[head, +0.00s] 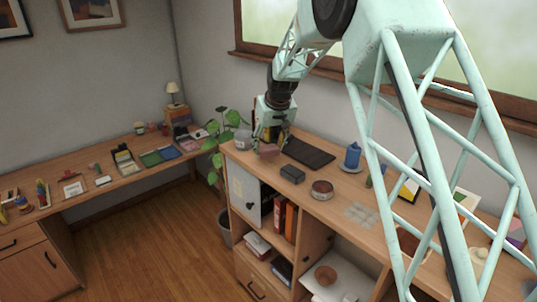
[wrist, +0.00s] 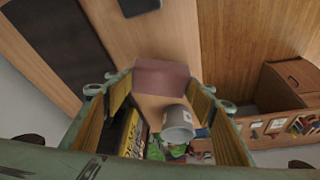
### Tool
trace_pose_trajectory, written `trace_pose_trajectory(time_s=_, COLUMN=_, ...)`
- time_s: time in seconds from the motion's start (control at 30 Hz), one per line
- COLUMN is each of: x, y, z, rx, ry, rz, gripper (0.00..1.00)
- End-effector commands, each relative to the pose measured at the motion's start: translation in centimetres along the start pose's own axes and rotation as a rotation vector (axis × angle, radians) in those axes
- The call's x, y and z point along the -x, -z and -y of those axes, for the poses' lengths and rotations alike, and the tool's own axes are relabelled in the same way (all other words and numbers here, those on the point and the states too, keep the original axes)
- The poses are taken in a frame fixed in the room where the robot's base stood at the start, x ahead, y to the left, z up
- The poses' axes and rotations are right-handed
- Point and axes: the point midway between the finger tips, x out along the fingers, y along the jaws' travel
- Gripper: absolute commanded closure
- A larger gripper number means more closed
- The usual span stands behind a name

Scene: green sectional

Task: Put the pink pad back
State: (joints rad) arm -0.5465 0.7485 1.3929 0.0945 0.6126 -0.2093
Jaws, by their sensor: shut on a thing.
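The pink pad (head: 269,151) is in my gripper (head: 270,141), over the far left end of the wooden cabinet top in the head view. In the wrist view the pink pad (wrist: 162,79) spans the space between the two fingertips of my gripper (wrist: 162,92), which is shut on it. From the head view I cannot tell whether the pad touches the top below it.
A dark flat mat (head: 308,153), a dark box (head: 292,174), a round tin (head: 322,190) and a blue canister (head: 352,155) stand on the cabinet top (head: 340,207). A light grey cup (wrist: 178,123) is close to my gripper. A leafy plant (head: 222,135) stands left.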

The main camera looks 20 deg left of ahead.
Motion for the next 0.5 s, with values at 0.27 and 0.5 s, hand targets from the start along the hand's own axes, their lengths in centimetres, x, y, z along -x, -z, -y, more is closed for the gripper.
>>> trace_pose_trajectory(time_s=0.27, x=-2.1, y=-0.9, z=0.0, rx=-0.001, ry=0.000, rz=0.002, gripper=0.58)
trace_pose_trajectory(time_s=0.5, x=-3.1, y=-1.3, z=0.0, rx=0.000, ry=0.000, rz=0.000, gripper=0.58)
